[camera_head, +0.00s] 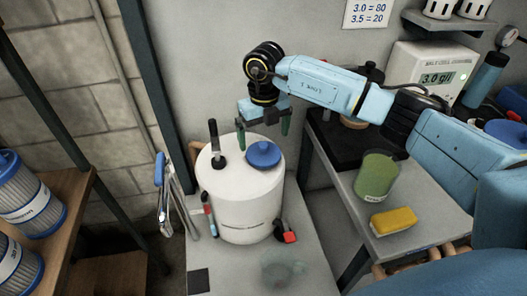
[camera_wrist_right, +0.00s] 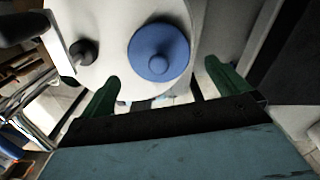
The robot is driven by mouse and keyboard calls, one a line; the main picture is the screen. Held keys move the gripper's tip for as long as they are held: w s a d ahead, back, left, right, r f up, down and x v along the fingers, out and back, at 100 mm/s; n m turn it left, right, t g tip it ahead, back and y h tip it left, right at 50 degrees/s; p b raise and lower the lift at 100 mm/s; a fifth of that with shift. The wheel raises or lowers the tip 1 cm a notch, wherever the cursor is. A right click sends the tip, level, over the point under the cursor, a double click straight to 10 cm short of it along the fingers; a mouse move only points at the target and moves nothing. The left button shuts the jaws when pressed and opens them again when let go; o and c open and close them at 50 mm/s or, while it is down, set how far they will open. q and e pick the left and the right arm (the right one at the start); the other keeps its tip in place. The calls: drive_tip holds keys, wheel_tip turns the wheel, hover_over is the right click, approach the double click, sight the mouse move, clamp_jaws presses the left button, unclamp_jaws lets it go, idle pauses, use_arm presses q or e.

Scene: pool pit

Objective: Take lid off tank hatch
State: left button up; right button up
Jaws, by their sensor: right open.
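A white cylindrical tank (camera_head: 240,205) stands on a grey table. A round blue lid (camera_head: 263,155) with a small knob sits on the tank's top, right of a black-handled fitting (camera_head: 215,140). My right gripper (camera_head: 264,138) is open and empty just above and behind the lid, its two green fingers pointing down. In the right wrist view the blue lid (camera_wrist_right: 158,52) lies beyond the open fingers (camera_wrist_right: 162,85), apart from them. The hatch opening is hidden under the lid. My left gripper is not in view.
A clear glass cup (camera_head: 283,270) stands on the table in front of the tank. A red-and-black valve (camera_head: 286,234) is at the tank's base. Filter cartridges (camera_head: 28,195) stand at left.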

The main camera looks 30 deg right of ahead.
sight(263, 145)
wheel_tip(263, 145, down, 5)
drive_tip(key=shift+w+a+r, duration=0.1)
drive_tip(key=shift+r, duration=0.2)
drive_tip(key=c, duration=0.8)
